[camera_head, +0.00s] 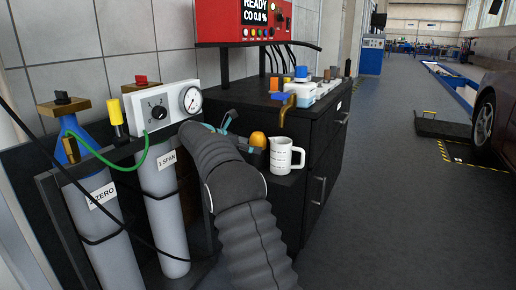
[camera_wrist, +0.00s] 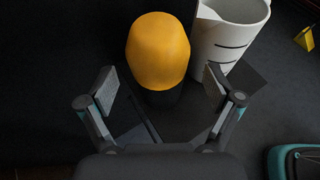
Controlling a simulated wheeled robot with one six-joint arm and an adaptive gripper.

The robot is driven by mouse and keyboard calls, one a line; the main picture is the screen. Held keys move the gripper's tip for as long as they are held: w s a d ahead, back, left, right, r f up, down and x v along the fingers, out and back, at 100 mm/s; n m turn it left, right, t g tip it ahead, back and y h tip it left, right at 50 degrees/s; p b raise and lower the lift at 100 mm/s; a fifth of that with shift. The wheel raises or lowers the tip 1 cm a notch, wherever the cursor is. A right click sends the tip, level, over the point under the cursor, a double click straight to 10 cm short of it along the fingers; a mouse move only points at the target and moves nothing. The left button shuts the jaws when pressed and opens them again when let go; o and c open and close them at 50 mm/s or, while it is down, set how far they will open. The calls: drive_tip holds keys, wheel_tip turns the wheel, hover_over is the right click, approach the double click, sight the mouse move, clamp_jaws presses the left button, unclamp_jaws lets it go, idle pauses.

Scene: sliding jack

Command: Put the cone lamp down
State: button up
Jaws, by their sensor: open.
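The cone lamp, an orange rounded cap on a black base (camera_head: 258,139), stands upright beside a white measuring jug (camera_head: 286,155) on a small dark side shelf (camera_head: 285,179). In the wrist view the lamp (camera_wrist: 158,48) is just ahead of and partly between the fingertips, with the jug (camera_wrist: 230,35) close behind it on the right. My gripper (camera_wrist: 160,88) is open, one finger on each side of the lamp's lower part, with gaps visible. In the head view my gripper (camera_head: 236,131) is left of the lamp, largely hidden by my arm.
Gas cylinders (camera_head: 165,210) and a gauge panel (camera_head: 165,108) are at left. A red CO display (camera_head: 255,15) is above. The floor (camera_head: 400,210) at right is open, with a car beyond.

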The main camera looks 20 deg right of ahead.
drive_tip(key=shift+x, duration=1.55)
drive_tip(key=shift+w, duration=0.1)
drive_tip(key=c, duration=1.4)
drive_tip(key=shift+r, duration=0.15)
drive_tip(key=shift+c, duration=0.2)
